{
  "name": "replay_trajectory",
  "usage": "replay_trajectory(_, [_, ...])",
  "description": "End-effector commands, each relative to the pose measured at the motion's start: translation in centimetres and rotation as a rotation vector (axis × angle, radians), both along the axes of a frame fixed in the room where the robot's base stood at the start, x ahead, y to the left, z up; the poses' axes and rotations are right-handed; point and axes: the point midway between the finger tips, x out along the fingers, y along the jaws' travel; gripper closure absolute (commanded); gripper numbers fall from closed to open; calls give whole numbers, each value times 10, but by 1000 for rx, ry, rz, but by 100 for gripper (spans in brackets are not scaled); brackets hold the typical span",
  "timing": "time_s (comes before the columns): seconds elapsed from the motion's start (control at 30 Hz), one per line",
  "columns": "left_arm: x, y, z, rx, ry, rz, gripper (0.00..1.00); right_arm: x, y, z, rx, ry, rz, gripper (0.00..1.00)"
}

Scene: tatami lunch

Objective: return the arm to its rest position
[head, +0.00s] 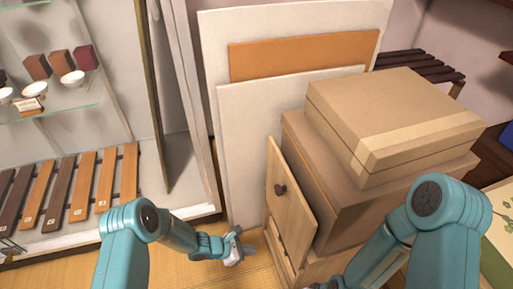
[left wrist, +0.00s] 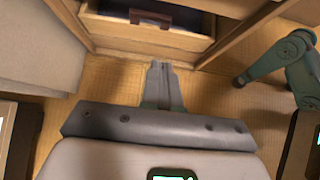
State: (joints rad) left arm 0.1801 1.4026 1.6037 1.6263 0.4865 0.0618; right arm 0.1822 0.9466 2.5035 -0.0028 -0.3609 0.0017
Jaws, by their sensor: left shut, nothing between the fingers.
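My left arm (head: 165,232) comes in from the lower left, and its left gripper (head: 237,246) hangs low over the tatami in front of the wooden cabinet. In the left wrist view the left gripper (left wrist: 160,68) has its fingers together with nothing between them. Its tips point toward the cabinet's opening and look clear of it. My right arm (head: 440,215) is bent at the lower right, its forearm running down and left out of the picture. It also shows at the right of the left wrist view (left wrist: 290,60).
Pale panels (head: 240,130) lean behind. A glass display shelf (head: 60,115) with cups and slatted boards stands left. Tatami (head: 190,270) is bare between.

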Motion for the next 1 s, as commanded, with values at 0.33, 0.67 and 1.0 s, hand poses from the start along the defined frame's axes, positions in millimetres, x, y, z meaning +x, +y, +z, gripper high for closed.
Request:
replay_trajectory(0.33, [-71, 35, 51, 158, -65, -363, 100, 0, 0, 0, 0, 0, -1, 0])
replay_trajectory(0.67, [-194, 98, 71, 468, -369, -1138, 100, 0, 0, 0, 0, 0, -1, 0])
replay_trajectory(1.0, [-199, 95, 115, 589, -766, -1430, 100, 0, 0, 33, 0, 1, -1, 0])
